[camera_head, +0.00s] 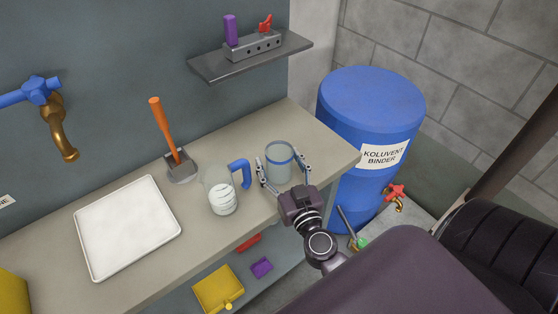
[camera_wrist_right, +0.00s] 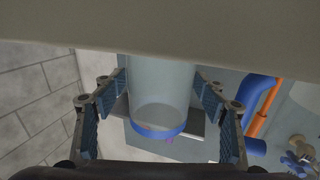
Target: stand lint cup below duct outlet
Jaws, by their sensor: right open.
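A clear, grey-tinted cup with a blue rim, probably the lint cup (camera_head: 279,163), stands upright on the counter near its right end. My right gripper (camera_head: 285,174) is open, with one finger on each side of this cup. In the right wrist view the cup (camera_wrist_right: 160,92) shows between the two spread fingers (camera_wrist_right: 160,97), with the picture upside down. Small gaps seem to separate the fingers from its wall. I cannot make out a duct outlet in either view. My left gripper is not in view.
A measuring jug (camera_head: 221,193) with a blue handle stands just left of the cup. Further left are an orange-handled tool in a holder (camera_head: 180,167), a white tray (camera_head: 84,235) and a brass tap (camera_head: 60,130). A blue barrel (camera_head: 370,105) stands beyond the counter's right end.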

